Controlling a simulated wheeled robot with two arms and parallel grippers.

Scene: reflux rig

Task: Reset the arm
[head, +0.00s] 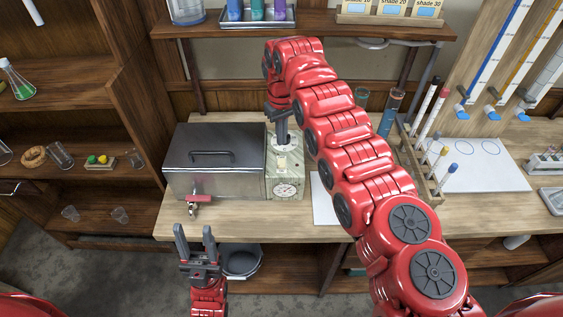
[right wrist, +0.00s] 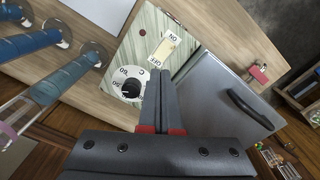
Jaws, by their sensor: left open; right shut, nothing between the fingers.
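My right arm reaches across the bench from the lower right in the head view. Its gripper (head: 283,135) points down at the pale control panel (head: 284,171) beside the metal bath. In the right wrist view the two fingers (right wrist: 160,72) are together with nothing between them, over the panel near its dial (right wrist: 131,87) and its ON/OFF switch (right wrist: 167,47). I cannot tell whether the fingertips touch the panel. My left gripper (head: 195,234) is open and empty, pointing up in front of the bench's front edge.
The lidded metal bath (head: 212,160) has a red-handled tap (head: 193,204) at its front. Blue-filled glass cylinders (head: 391,112) and a wooden rack (head: 423,165) of pens stand to the right. A shelf (head: 305,25) hangs above the bench. Shelves with glassware stand left.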

